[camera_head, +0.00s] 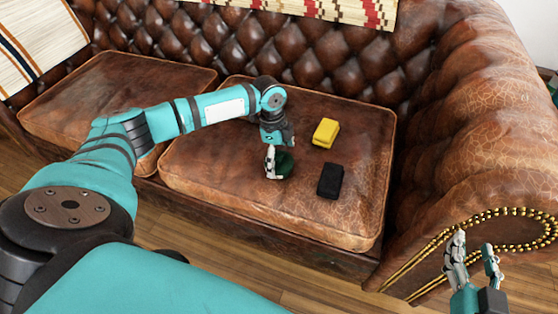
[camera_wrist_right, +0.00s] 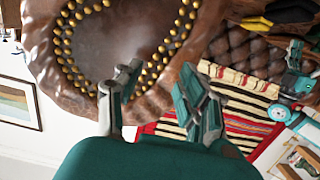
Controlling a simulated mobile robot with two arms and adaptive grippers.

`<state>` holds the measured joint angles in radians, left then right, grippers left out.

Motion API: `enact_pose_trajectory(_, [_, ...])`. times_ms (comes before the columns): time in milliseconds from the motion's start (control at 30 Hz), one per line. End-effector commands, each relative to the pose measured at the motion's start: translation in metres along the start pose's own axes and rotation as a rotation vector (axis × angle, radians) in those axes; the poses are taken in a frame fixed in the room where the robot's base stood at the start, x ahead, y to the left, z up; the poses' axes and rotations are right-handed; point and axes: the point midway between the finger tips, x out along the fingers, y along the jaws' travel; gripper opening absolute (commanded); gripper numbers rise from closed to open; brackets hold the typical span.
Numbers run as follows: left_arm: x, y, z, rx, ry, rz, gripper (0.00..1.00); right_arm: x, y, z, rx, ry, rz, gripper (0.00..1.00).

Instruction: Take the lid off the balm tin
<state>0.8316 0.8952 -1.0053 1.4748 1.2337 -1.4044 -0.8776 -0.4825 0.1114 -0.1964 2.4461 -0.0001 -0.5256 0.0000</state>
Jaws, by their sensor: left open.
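A dark green rounded object (camera_head: 286,164), which looks like the balm tin, sits on the right seat cushion of the brown leather sofa. My left gripper (camera_head: 277,172) points down right at it, with one finger on its left side. This gripper is open; the other finger and much of the tin are hidden, so I cannot tell lid from body or whether they touch. My right gripper (camera_head: 473,256) is open and empty in front of the sofa's right arm. Its two spread fingers also show in the right wrist view (camera_wrist_right: 160,92).
A yellow block (camera_head: 326,133) and a black block (camera_head: 330,180) lie on the cushion (camera_head: 225,185) to the right of the green object. The studded sofa arm (camera_head: 480,130) rises at right. The cushion's front left part is clear.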

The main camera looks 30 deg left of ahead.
Motion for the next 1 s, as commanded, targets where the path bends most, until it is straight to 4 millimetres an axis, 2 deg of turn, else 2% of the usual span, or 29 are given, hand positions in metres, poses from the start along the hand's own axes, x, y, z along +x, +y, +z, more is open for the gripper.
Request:
enact_pose_trajectory(67, [0.000, 0.000, 0.000, 0.000, 0.000, 0.001, 1.00, 0.000, 0.000, 0.000, 0.000, -0.001, 0.000, 0.40])
enact_pose_trajectory(400, [0.000, 0.000, 0.000, 0.000, 0.000, 0.001, 0.56, 0.000, 0.000, 0.000, 0.000, -0.003, 0.001, 0.40])
enact_pose_trajectory(767, [-0.003, 0.000, 0.000, 0.000, 0.000, 0.001, 0.55, 0.000, 0.001, 0.002, 0.000, -0.018, 0.001, 0.40])
enact_pose_trajectory(1000, [-0.019, 0.000, -0.002, -0.001, 0.000, 0.000, 0.55, -0.009, 0.005, 0.031, -0.001, -0.186, 0.010, 0.40])
